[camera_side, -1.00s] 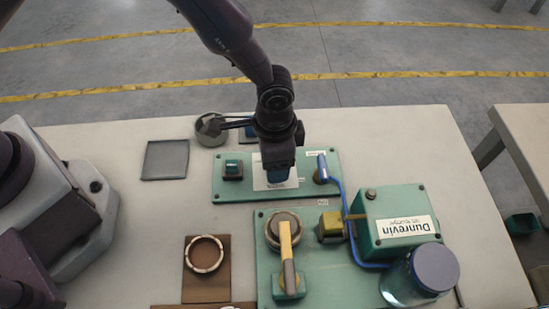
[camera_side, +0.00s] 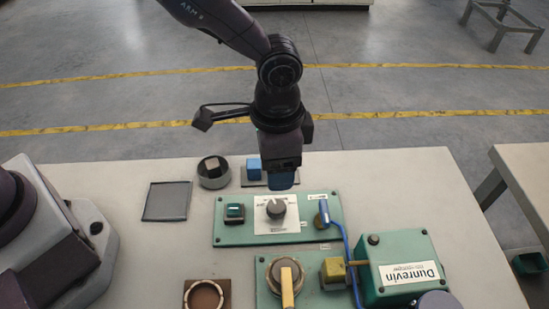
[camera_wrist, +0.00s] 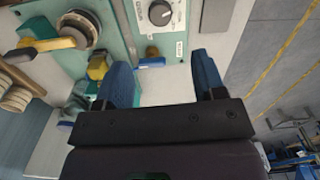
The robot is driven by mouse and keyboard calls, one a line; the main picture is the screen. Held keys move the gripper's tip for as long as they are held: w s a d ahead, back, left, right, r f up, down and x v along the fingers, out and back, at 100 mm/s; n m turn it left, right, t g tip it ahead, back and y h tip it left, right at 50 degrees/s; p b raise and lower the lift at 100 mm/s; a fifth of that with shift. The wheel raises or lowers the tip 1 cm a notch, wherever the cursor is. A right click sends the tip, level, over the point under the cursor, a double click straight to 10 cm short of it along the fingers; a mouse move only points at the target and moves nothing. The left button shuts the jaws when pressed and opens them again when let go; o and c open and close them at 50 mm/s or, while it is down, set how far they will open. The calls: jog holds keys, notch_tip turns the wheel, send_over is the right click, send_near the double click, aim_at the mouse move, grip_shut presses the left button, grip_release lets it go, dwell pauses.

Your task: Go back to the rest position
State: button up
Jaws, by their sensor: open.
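My gripper (camera_side: 282,182) hangs in the air above the far edge of the green control panel (camera_side: 226,231) in the side view. In the wrist view its two blue fingers (camera_wrist: 165,82) stand well apart with nothing between them. A black rotary knob (camera_side: 276,208) on a white label plate sits just below and nearer than the gripper in the side view. The knob also shows at the top of the wrist view (camera_wrist: 160,13), clear of the fingers.
The green box labelled Dunrevin (camera_side: 401,255) and a yellow-handled valve (camera_side: 287,285) stand in front. A round metal cup (camera_side: 213,180), a blue block (camera_side: 254,168) and a dark square tray (camera_side: 167,201) lie at the back left. Space above the table is free.

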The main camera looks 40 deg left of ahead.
jog(key=s+a+r+n+t, duration=0.2)
jog(key=s+a+r+n, duration=0.2)
jog(key=s+a+r, duration=0.4)
jog(key=s+a+r+n+t, duration=0.3)
jog(key=s+a+r, duration=0.4)
jog(key=a+r, duration=0.5)
jog(key=a+n, duration=0.1)
jog(key=a, duration=0.2)
jog(key=shift+s+a+r+t, duration=0.15)
jog(key=shift+s+r+t, duration=0.15)
jog(key=shift+s+r, duration=0.1)
